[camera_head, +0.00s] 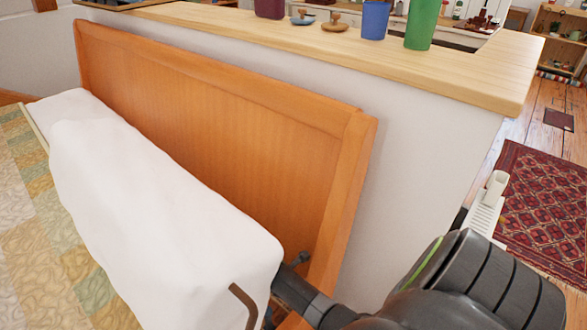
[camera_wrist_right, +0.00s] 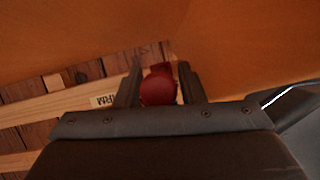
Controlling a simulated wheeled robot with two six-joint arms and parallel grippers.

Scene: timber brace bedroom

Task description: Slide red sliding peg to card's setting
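The red sliding peg (camera_wrist_right: 157,90) shows in the right wrist view as a round red knob between the two fingers of my right gripper (camera_wrist_right: 160,82). The fingers stand apart on either side of it, with a narrow gap visible at its right. Behind it runs a pale wooden rail (camera_wrist_right: 50,105) with a small label (camera_wrist_right: 103,100) reading "ARM", perhaps cut off by the finger. In the head view my right arm reaches in from the lower right behind the white pillow (camera_head: 150,205); its fingertips and the peg are hidden there. The card and my left gripper are not in view.
The orange wooden headboard (camera_head: 220,110) leans close beside my right arm, with the pillow on the other side, so room is tight. A wooden ledge (camera_head: 470,70) behind carries a blue cup (camera_head: 375,20) and a green cup (camera_head: 422,24). A patterned rug (camera_head: 545,195) lies at right.

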